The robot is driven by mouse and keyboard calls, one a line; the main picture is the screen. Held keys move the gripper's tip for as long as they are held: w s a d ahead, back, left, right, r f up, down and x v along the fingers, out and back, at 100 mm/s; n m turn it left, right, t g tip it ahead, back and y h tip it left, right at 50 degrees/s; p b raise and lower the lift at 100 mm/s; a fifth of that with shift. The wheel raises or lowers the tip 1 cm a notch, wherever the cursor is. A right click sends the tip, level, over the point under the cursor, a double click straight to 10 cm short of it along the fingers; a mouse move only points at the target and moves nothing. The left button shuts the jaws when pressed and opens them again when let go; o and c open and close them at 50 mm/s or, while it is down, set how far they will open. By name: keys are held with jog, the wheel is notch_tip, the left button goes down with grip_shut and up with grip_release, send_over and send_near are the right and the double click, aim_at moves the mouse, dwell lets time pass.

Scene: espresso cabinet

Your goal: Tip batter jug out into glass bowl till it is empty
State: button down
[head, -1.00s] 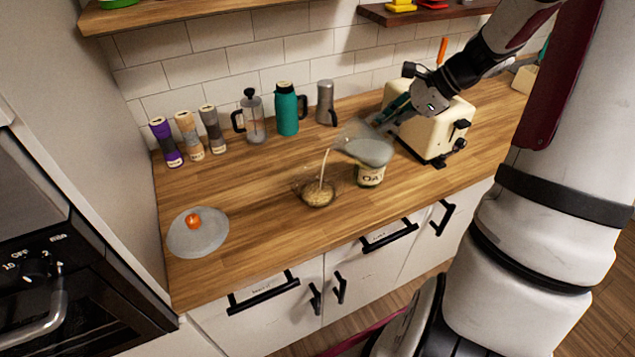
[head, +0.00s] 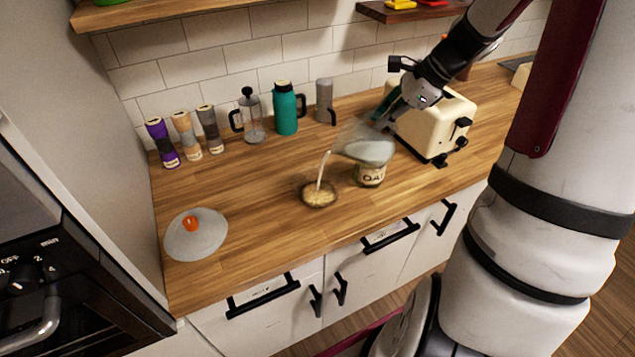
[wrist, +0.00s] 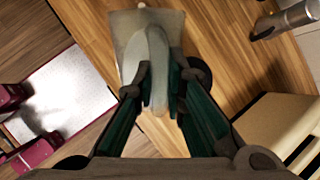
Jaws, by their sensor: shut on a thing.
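The batter jug (head: 370,150) is a clear jug with pale batter in it, held tilted to the left above the counter. A thin stream of batter runs from its lip into the glass bowl (head: 319,196), which stands on the counter and holds pale batter. My gripper (head: 384,122) is shut on the jug from its right side. In the wrist view the jug (wrist: 134,25) sits between the two green fingers of my gripper (wrist: 160,95), and pale batter shows inside it. The bowl cannot be made out in the wrist view.
A jar labelled OAT (head: 370,174) stands right under the jug. The cream toaster (head: 432,130) is close behind my gripper. A French press (head: 252,118), teal flask (head: 285,108) and several grinders line the wall. A lid with an orange knob (head: 195,234) lies left; counter between is clear.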

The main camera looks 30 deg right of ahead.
jog(key=shift+w+a+g+h+b, duration=0.65)
jog(key=shift+a+h+b, duration=0.4)
jog(key=shift+b, duration=0.4)
